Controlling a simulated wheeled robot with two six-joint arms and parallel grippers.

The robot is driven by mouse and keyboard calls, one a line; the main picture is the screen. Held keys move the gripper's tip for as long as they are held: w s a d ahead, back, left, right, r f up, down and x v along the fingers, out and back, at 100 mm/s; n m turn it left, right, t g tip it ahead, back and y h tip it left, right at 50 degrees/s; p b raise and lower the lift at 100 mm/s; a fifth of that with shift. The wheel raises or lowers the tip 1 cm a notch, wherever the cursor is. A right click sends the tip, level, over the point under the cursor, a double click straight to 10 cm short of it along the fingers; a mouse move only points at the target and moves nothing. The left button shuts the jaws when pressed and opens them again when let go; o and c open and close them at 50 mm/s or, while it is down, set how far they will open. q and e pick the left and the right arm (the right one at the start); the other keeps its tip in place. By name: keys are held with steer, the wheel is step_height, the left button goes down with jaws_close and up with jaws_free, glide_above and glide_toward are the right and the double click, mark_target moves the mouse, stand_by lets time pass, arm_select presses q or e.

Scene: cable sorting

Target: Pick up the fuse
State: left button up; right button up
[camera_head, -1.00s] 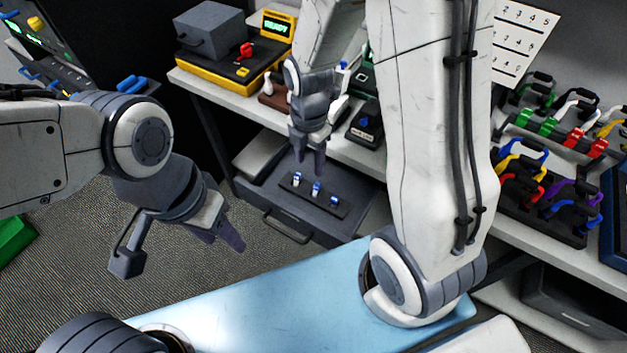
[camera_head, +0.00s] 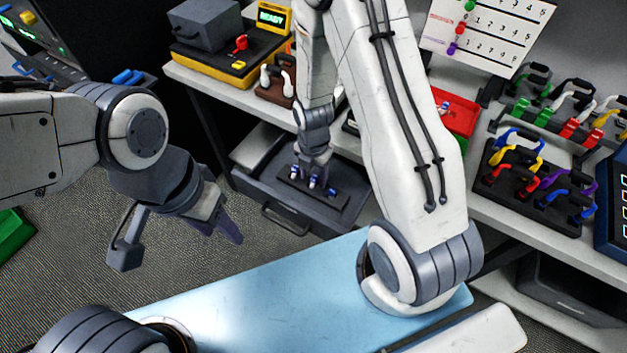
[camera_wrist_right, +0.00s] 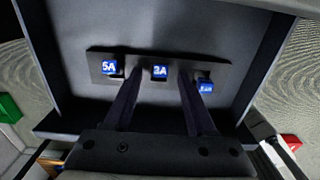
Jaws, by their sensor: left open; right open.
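Several small blue-and-white fuses stand in a row on a dark strip in the open drawer (camera_head: 268,205). In the right wrist view the left fuse (camera_wrist_right: 109,67) reads 5A. The middle fuse (camera_wrist_right: 159,72) seems to read 3A, and the label of the right fuse (camera_wrist_right: 206,87) is hard to read. My right gripper (camera_head: 318,172) is over the row, pointing down. In its wrist view the two open fingers (camera_wrist_right: 156,88) lie either side of the middle fuse, and I cannot tell whether they touch it. My left gripper (camera_head: 222,228) is open and empty, over the floor at left.
A bench above the drawer carries a yellow-based device (camera_head: 225,55) with a READY screen. To the right are a red bin (camera_head: 458,112) and racks of coloured cables (camera_head: 535,170). A pale blue surface (camera_head: 270,295) lies in front. My right arm hides part of the bench.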

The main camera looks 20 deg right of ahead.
mark_target(315, 179)
steer(key=shift+f, duration=0.35)
jaws_close()
steer(key=shift+r, duration=0.1)
steer(key=shift+w+r, duration=0.1)
steer(key=shift+r, duration=0.4)
steer(key=r, duration=0.3)
steer(key=shift+s+d+r, duration=0.2)
steer(key=shift+s, duration=0.05)
steer(key=s+d+r+b, duration=0.5)
steer(key=s+d+r, duration=0.1)
steer(key=s+r, duration=0.3)
steer(key=shift+d+r+b, duration=0.25)
steer(key=shift+d+b, duration=0.05)
steer(key=shift+b, duration=0.1)
